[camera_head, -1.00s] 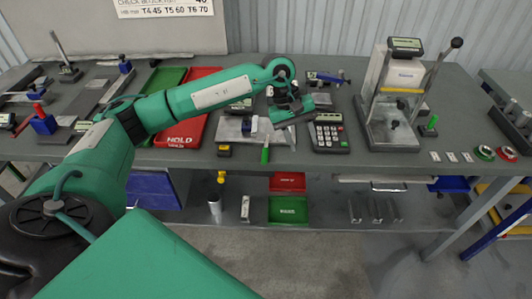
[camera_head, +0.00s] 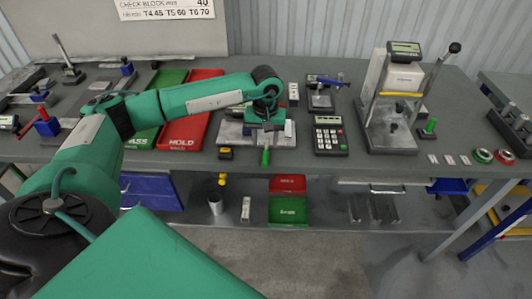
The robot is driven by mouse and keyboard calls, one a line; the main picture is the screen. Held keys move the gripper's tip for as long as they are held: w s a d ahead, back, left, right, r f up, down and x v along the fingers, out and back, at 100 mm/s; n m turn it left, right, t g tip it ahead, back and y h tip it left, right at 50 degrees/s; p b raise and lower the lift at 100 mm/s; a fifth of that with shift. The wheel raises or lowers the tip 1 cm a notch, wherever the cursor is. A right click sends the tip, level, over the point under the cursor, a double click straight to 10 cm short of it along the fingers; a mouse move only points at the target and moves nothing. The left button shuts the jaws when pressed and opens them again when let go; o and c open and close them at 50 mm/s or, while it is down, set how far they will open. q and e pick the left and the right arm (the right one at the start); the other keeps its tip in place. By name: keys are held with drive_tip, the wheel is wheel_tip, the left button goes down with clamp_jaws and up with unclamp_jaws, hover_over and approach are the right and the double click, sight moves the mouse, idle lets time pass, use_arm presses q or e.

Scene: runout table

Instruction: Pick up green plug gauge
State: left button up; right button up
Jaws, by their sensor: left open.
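A slim green handle (camera_head: 265,157), which looks like the green plug gauge, shows at the front edge of the table, in front of a grey metal plate (camera_head: 228,132). Its far end is hidden behind my gripper. My left gripper (camera_head: 266,126) is open and points down over the plate, just behind the green handle. I cannot tell whether it touches anything. Another small green-handled piece (camera_head: 431,126) stands on a dark block at the right, beside the press stand. My right gripper is not in view.
A calculator-like keypad (camera_head: 328,137) lies right of the gripper, and a small yellow-and-black item (camera_head: 225,153) to its left. Red (camera_head: 183,133) and green (camera_head: 143,138) trays lie left under my arm. The tall press stand (camera_head: 391,110) rises at the right.

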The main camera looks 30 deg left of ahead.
sight(266, 152)
use_arm(q)
wheel_tip(266, 152, down, 4)
drive_tip(key=shift+d+f+p, duration=0.15)
drive_tip(key=shift+f+p, duration=0.05)
drive_tip(key=shift+p, duration=0.85)
drive_tip(key=shift+f, duration=0.3)
clamp_jaws()
